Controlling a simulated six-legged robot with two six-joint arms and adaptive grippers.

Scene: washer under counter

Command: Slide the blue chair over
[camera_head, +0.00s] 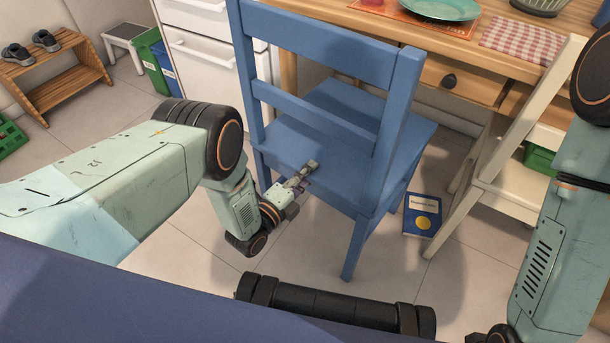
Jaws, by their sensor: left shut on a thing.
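The blue chair (300,150) stands upright on the tiled floor with its backrest toward me and its seat facing the wooden table (425,72). My left gripper (304,172) reaches in from the left below the backrest, at the rear edge of the seat. It is shut on the chair there; its fingertips are small in the picture, so the exact hold is hard to see. My right arm comes down the right side of the picture, and its gripper is out of view.
A pale wooden chair (480,165) stands close on the right. A blue book (422,215) lies on the floor between the chairs. White drawers (205,60) are at the back left, beside green and blue bins (150,58). A shoe rack (55,75) stands far left. Floor left of the chair is clear.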

